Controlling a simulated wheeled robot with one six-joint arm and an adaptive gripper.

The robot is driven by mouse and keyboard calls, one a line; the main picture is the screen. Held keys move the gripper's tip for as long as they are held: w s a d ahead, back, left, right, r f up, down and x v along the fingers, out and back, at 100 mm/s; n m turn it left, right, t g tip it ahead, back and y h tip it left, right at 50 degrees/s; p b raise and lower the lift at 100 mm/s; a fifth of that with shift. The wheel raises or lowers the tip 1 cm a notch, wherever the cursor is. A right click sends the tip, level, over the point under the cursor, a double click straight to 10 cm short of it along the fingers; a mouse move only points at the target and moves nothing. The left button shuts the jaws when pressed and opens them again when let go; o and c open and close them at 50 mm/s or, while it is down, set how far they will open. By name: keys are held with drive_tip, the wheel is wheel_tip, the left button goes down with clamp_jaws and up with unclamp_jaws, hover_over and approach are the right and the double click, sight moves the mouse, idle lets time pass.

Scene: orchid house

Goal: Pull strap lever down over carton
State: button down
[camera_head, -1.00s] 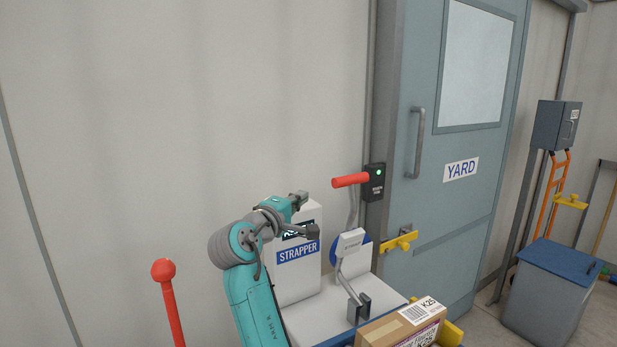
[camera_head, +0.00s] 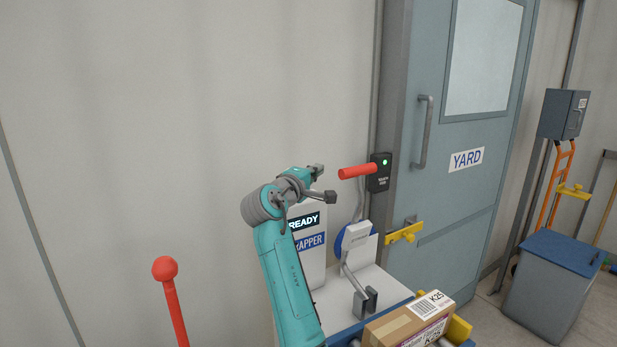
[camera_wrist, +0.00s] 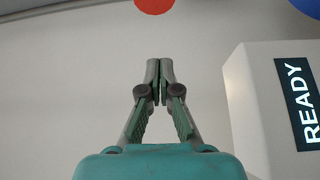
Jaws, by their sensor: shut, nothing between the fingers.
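The strap lever has a red grip (camera_head: 357,171) on a grey arm; it stands raised above the strapper (camera_head: 309,258), whose display reads READY. The grip's round end shows at the top edge of the wrist view (camera_wrist: 154,5). The carton (camera_head: 410,326), brown with a K25 label, sits at the front of the machine, below and right of the lever.
A grey YARD door (camera_head: 462,150) with a yellow latch (camera_head: 405,233) stands right of the strapper. A black box (camera_head: 380,172) with a green light is just behind the grip. A red-knobbed post (camera_head: 165,268) rises at left. A blue-lidded bin (camera_head: 550,280) stands at right.

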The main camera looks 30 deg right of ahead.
drive_tip(key=shift+s+d+f, duration=0.1)
drive_tip(key=shift+s+d, duration=0.4)
drive_tip(key=shift+s, duration=0.35)
drive_tip(key=shift+s+d, duration=0.45)
drive_tip(key=shift+s, duration=0.35)
